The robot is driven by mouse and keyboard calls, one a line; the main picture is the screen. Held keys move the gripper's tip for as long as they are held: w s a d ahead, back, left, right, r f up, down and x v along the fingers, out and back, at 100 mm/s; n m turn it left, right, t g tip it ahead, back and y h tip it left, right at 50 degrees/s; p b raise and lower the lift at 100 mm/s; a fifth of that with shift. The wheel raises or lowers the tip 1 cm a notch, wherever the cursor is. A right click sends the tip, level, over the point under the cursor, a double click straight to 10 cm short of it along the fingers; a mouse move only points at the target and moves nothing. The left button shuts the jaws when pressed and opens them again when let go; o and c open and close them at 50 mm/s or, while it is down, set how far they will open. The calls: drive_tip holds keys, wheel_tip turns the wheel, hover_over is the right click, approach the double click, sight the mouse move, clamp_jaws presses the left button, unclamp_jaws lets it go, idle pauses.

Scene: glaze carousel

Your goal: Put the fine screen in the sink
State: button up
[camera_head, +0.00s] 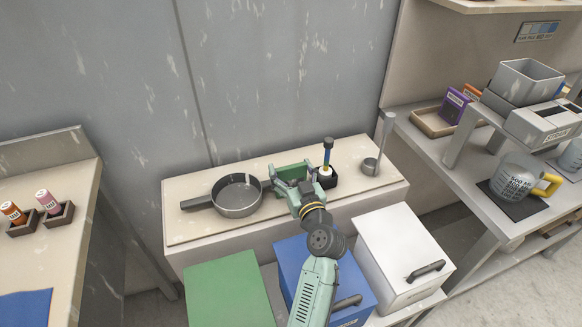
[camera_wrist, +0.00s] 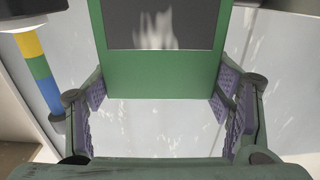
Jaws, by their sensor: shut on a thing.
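My gripper (camera_head: 297,184) is over the pale bench by the back wall. It is shut on a green-framed screen, which I take to be the fine screen (camera_head: 291,170), at the far side of the jaws. In the wrist view the screen (camera_wrist: 160,68) shows a green border around a grey panel, between the purple-padded fingers (camera_wrist: 160,110). Its far end is cut off by the picture's top edge, and its label is not readable. I cannot tell whether it touches the bench. I see no sink that I can identify in either view.
A grey pan (camera_head: 238,197) stands left of my gripper. A banded brush-like tool in a black holder (camera_head: 330,179) is close on the right, with a ladle (camera_head: 371,165) beyond. Green (camera_head: 226,290), blue (camera_head: 300,262) and white (camera_head: 397,243) bins stand in front. The right table holds a jug (camera_head: 517,178).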

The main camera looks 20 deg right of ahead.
drive_tip(key=shift+f+b, duration=0.2)
drive_tip(key=shift+b, duration=0.1)
drive_tip(key=o, duration=1.8)
drive_tip(key=shift+c, duration=0.2)
drive_tip(key=shift+s+r+p, duration=0.1)
drive_tip(key=shift+r+p, duration=0.15)
drive_tip(key=shift+p, duration=0.05)
